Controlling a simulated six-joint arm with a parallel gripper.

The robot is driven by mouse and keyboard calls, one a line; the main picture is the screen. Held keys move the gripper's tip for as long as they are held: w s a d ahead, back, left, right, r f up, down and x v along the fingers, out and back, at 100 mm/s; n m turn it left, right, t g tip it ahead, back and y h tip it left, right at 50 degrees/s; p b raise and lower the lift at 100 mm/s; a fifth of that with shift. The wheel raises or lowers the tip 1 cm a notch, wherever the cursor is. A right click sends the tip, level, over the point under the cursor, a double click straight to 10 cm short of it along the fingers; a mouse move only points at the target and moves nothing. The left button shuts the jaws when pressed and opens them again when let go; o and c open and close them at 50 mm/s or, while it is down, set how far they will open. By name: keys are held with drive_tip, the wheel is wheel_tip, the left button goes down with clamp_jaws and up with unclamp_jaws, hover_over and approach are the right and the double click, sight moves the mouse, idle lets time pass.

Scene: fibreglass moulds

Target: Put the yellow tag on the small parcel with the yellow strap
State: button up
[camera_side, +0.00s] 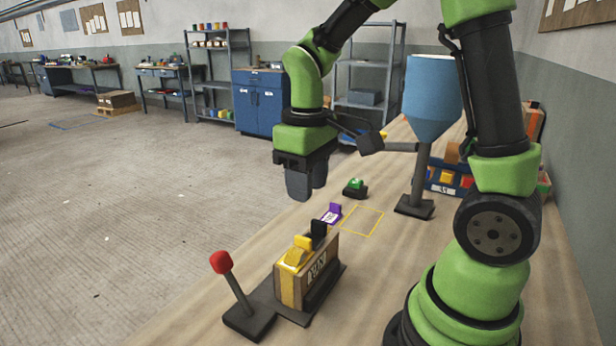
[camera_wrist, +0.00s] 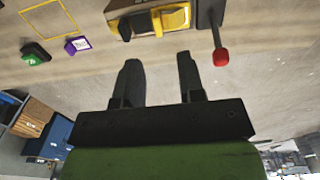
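The small parcel (camera_side: 290,285) is a brown box with a printed label, upright on a dark base on the bench. Yellow material (camera_side: 294,258) covers its near top end, with an upright yellow piece, apparently the yellow tag (camera_side: 303,242), on top. I cannot tell cleanly where strap and tag divide. The yellow part also shows at the top of the wrist view (camera_wrist: 176,18). A black upright piece (camera_side: 319,229) stands at the parcel's other end. My gripper (camera_side: 307,195) is above the bench, clear of the parcel, its fingers apart and empty in the wrist view (camera_wrist: 159,75).
A red-knobbed lever (camera_side: 221,262) stands close beside the parcel. A purple tag (camera_side: 333,212) with a white label lies behind it, near a yellow outlined square (camera_side: 362,221) that is empty. A green button (camera_side: 355,185) and a blue hopper (camera_side: 433,95) on a stand are farther back.

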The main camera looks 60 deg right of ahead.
drive_tip(key=s+a+r+m+t+y, duration=0.1)
drive_tip(key=s+a+r+m+t, duration=0.1)
drive_tip(key=s+r, duration=0.3)
drive_tip(key=s+a+r+m+t+y, duration=0.1)
drive_tip(key=s+a+r+m+t, duration=0.1)
drive_tip(key=s+a+r+t, duration=0.2)
drive_tip(key=shift+s+r+t, duration=0.4)
drive_tip(key=shift+s+t, duration=0.2)
drive_tip(key=shift+s, duration=0.05)
